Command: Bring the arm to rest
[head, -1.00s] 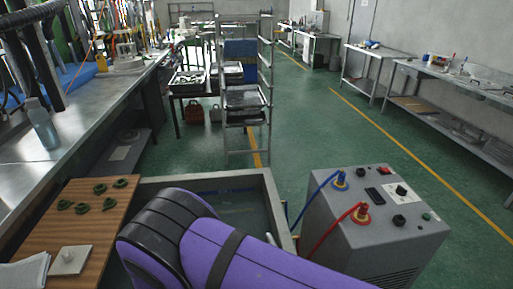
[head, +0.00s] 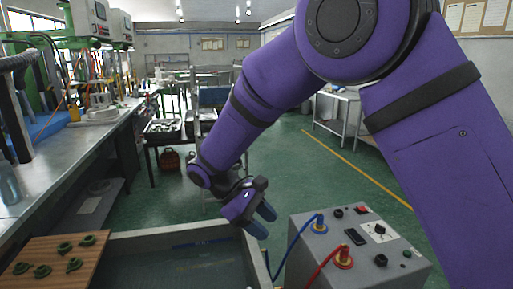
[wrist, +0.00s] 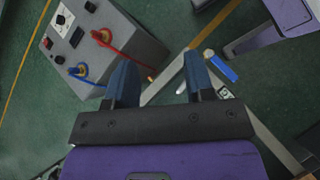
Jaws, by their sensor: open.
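My purple arm is raised and bent across the right and middle of the head view. My gripper (head: 262,221) hangs from it, pointing down, over the right rim of the water tank (head: 180,235). In the wrist view, my gripper (wrist: 160,85) shows two blue fingers set well apart, with nothing between them.
A grey control box (head: 355,245) with red and blue hoses stands right of the tank. A wooden board (head: 45,262) with several green rings lies at the left. A metal workbench (head: 75,160) runs along the left. Green floor is free in the middle.

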